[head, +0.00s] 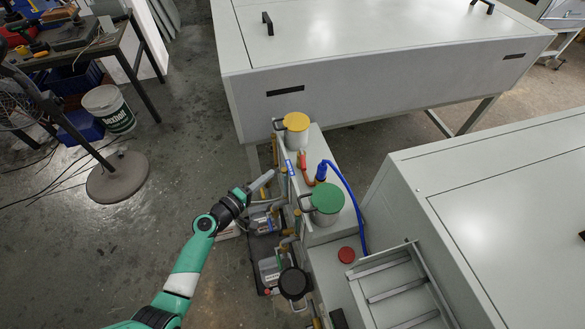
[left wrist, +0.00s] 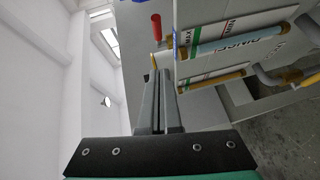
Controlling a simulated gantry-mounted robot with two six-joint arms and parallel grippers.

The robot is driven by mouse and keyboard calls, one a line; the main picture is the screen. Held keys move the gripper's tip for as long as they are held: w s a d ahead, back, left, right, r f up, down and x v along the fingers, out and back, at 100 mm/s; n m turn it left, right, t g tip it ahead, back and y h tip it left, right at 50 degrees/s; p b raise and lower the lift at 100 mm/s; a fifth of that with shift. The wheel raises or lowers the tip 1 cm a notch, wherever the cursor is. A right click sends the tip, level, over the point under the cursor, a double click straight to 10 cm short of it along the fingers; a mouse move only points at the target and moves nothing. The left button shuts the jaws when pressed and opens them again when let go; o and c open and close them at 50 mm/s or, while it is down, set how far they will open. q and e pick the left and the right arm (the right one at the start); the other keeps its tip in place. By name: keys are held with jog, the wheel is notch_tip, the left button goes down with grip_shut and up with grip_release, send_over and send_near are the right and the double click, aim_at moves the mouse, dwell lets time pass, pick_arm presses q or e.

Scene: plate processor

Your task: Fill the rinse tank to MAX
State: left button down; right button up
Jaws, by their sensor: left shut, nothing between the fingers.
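My left gripper (head: 264,180) is shut and empty beside the row of tanks in the head view. In the left wrist view its closed fingers (left wrist: 157,85) point toward a red lever handle (left wrist: 155,27), with a small gap that is hard to judge. Beside them is a label panel (left wrist: 215,35) with turned lettering, a MAX mark and a green band. A sight tube (left wrist: 240,38) crosses it, with a second tube (left wrist: 210,78) below. Their liquid levels are unclear. The tanks have a yellow lid (head: 296,121), a green lid (head: 327,198) and a black lid (head: 294,283).
A blue hose (head: 351,198) with a blue nozzle (head: 321,171) and a red fitting (head: 303,160) are between the lids. Large grey cabinets (head: 370,60) stand behind and at right (head: 490,210). Pumps (head: 270,268) sit below the tanks. Floor is open at left, past a fan base (head: 117,180).

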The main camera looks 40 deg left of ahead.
pick_arm(q)
jog(key=shift+w+d+f+b, duration=0.25)
jog(key=shift+w+d+b, duration=0.15)
jog(key=shift+w, duration=1.1)
jog(key=shift+w+d+f+b, duration=0.3)
jog(key=shift+w+d+b, duration=0.05)
jog(key=shift+w, duration=1.2)
jog(key=shift+w+d+f+b, duration=0.25)
jog(key=shift+w+d+b, duration=0.15)
jog(key=shift+w, duration=1.1)
pick_arm(e)
jog(key=shift+f, duration=1.3)
